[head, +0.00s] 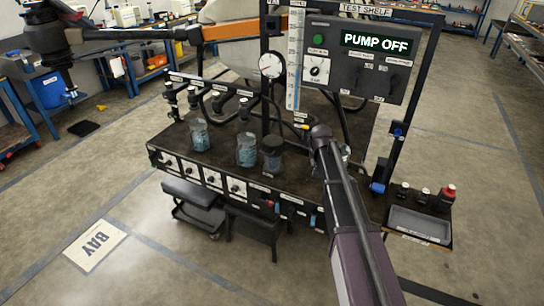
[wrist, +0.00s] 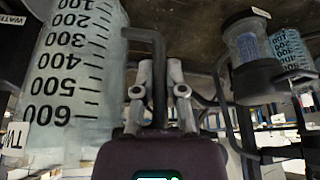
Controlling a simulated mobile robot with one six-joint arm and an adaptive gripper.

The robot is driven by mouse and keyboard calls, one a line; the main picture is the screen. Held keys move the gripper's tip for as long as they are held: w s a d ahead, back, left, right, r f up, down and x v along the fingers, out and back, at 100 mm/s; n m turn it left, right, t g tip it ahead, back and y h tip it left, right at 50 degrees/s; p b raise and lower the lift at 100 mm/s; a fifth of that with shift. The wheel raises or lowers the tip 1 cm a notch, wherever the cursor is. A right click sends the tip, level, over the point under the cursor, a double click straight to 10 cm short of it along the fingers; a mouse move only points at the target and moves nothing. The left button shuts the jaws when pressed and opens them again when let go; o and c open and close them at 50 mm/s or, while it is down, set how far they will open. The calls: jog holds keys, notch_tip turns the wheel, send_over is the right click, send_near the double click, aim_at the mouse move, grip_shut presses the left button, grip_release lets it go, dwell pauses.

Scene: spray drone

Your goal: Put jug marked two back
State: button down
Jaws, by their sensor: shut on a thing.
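A clear jug with black scale marks from 100 to 600 (wrist: 75,75) fills the left of the wrist view. A cut-off label starting "TW" (wrist: 16,138) shows on it. My gripper (wrist: 163,95) is shut on its dark handle (wrist: 157,65), one finger on each side. In the head view my gripper (head: 322,136) is at the right part of the dark bench (head: 215,150), and my arm hides most of this jug. I cannot tell whether its base touches the bench. Two jugs with bluish contents, a left one (head: 198,132) and a right one (head: 246,150), stand on the bench.
A dark-topped cup (head: 271,155) stands between the right jug and my gripper. Taps and hoses (head: 215,95) line the back left. A scale post (head: 294,60) and pump panel reading "PUMP OFF" (head: 360,65) stand behind. A tray (head: 420,224) and small bottles (head: 445,195) are at right.

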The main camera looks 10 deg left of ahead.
notch_tip(320, 180, up, 27)
jog(key=p, duration=2.6)
jog(key=shift+p, duration=0.3)
jog(key=shift+s+f, duration=0.1)
jog(key=shift+s, duration=0.05)
